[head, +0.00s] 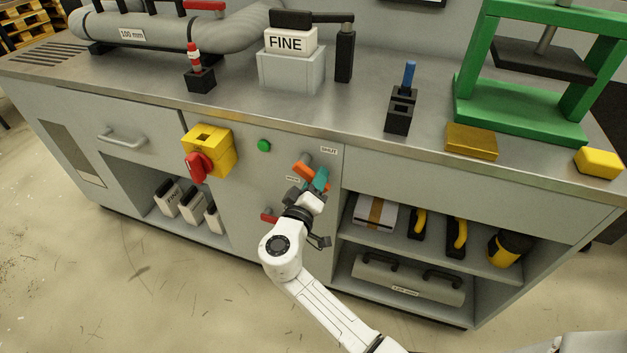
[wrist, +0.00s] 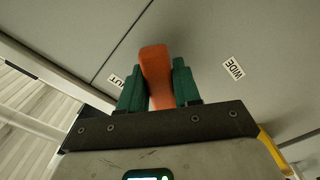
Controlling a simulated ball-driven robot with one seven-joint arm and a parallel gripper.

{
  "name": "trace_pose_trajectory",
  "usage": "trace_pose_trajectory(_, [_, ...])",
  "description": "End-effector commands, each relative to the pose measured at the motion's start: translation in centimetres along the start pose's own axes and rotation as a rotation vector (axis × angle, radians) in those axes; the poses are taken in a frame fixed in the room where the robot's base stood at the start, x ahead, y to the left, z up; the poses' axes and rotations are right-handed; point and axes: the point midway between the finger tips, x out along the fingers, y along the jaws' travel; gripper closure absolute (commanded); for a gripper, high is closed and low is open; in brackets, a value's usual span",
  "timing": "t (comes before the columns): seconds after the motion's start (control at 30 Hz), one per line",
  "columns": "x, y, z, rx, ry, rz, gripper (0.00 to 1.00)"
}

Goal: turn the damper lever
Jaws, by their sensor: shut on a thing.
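The damper lever (head: 303,170) is an orange handle on the grey cabinet front, below the worktop edge. In the wrist view the lever (wrist: 154,62) stands between the two green fingers, its rounded end showing beyond their tips. My gripper (head: 318,179) is shut on the lever; it also shows in the wrist view (wrist: 157,75). A SHUT label (head: 328,150) is up and right of the lever, partly hidden by a finger in the wrist view. The WIDE label (wrist: 233,69) is clear of the fingers.
On the same panel are a yellow box with a red knob (head: 199,163), a green button (head: 264,145) and a small red handle (head: 268,215). Open shelves (head: 440,245) with boxes and tools lie to the right. The worktop (head: 365,115) overhangs above the lever.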

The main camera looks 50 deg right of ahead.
Motion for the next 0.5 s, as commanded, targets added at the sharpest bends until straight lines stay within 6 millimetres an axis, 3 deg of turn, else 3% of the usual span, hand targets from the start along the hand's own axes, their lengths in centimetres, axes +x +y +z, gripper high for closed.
trace_pose_trajectory(0.5, [-0.09, 0.41, -0.01, -0.109, 0.002, -0.002, 1.0])
